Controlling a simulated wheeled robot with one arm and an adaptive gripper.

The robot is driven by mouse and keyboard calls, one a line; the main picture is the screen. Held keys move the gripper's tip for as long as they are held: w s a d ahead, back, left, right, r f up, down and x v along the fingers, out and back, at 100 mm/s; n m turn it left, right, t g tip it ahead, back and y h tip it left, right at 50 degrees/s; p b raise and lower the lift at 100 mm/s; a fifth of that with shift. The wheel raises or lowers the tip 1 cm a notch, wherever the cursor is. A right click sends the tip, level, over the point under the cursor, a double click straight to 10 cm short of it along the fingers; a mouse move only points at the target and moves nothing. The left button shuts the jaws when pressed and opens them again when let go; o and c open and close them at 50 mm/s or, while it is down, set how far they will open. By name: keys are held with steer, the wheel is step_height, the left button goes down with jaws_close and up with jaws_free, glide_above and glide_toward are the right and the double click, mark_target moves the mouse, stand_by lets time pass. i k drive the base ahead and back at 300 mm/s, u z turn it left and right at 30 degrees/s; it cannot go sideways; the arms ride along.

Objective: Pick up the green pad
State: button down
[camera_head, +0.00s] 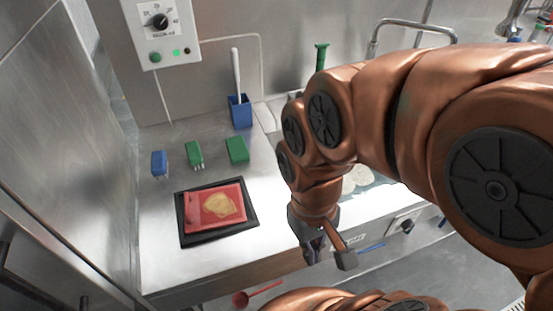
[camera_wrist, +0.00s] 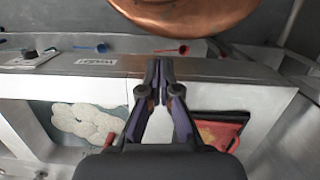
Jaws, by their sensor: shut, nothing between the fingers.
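The green pad (camera_head: 237,149) is a plain block lying on the steel counter, in front of the blue holder and behind the black tray. My gripper (camera_head: 314,252) hangs in front of the counter's front edge, to the right of and nearer than the pad, well apart from it. In the wrist view my gripper (camera_wrist: 160,68) shows its fingers closed together at the tips with nothing between them. The green pad is not visible in the wrist view.
A green brush (camera_head: 194,154) and a blue brush (camera_head: 159,163) stand left of the pad. A black tray (camera_head: 248,224) holds a red board (camera_head: 195,219) with a yellowish heap. A blue holder (camera_head: 240,111) holds a white-handled tool. A steel wall is at left. A red spoon (camera_head: 241,299) is below the counter edge.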

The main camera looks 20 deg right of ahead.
mark_target(237, 150)
steer(key=z, duration=1.1)
steer(key=k, duration=1.3)
steer(key=u, duration=1.6)
steer(key=i, duration=1)
steer(key=z, duration=0.05)
